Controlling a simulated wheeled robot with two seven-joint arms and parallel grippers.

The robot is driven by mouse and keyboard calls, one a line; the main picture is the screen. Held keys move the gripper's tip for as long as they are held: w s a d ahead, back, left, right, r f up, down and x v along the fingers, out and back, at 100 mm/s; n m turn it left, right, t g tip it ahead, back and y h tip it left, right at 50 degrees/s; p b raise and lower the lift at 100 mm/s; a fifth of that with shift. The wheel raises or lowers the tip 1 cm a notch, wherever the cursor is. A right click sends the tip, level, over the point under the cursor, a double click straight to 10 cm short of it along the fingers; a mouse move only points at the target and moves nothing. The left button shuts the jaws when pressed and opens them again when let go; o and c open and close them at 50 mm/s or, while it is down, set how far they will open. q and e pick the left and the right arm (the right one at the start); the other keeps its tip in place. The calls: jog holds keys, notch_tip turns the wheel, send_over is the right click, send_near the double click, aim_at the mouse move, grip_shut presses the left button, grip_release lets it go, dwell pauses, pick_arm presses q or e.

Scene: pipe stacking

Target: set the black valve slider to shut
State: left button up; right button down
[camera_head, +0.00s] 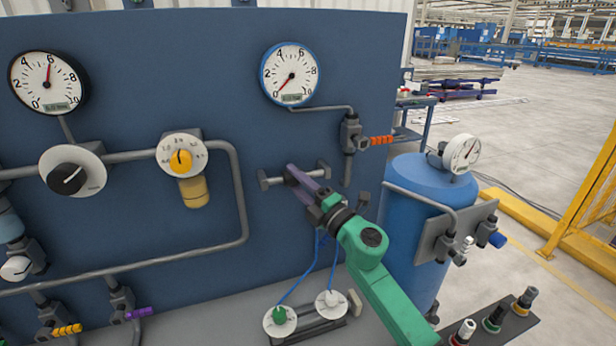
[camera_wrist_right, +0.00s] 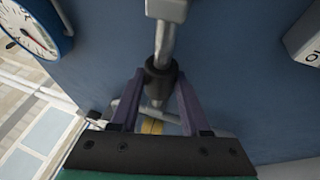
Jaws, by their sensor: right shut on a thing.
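The black valve slider (camera_wrist_right: 160,78) is a dark collar on a short grey rail in the right wrist view. In the head view the rail (camera_head: 271,181) runs sideways across the blue panel, with a bracket at each end. My right gripper (camera_head: 292,174) has its purple fingers on the slider around the middle part of the rail, hiding most of it. In the right wrist view the two fingers (camera_wrist_right: 160,80) close on the collar from both sides. Any marking for the shut end cannot be made out. My left gripper is not in view.
A white gauge (camera_head: 291,74) and an orange-handled valve (camera_head: 381,140) are above the rail. A blue tank (camera_head: 418,182) stands to the right. Two round knobs (camera_head: 280,320) with blue hoses sit on the bench below. Grey pipes (camera_head: 241,190) run at left.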

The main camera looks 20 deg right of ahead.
jog(key=shift+s+a+f, duration=0.1)
jog(key=shift+a+f, duration=0.1)
jog(key=shift+a, duration=0.55)
jog(key=c, duration=0.7)
grip_release()
jog(key=o, duration=0.3)
jog(key=shift+a+r, duration=0.1)
jog(key=shift+s+d, duration=0.1)
jog(key=shift+d, duration=0.1)
jog(key=b+v, duration=0.5)
jog(key=v, duration=0.9)
jog(key=shift+s, duration=0.15)
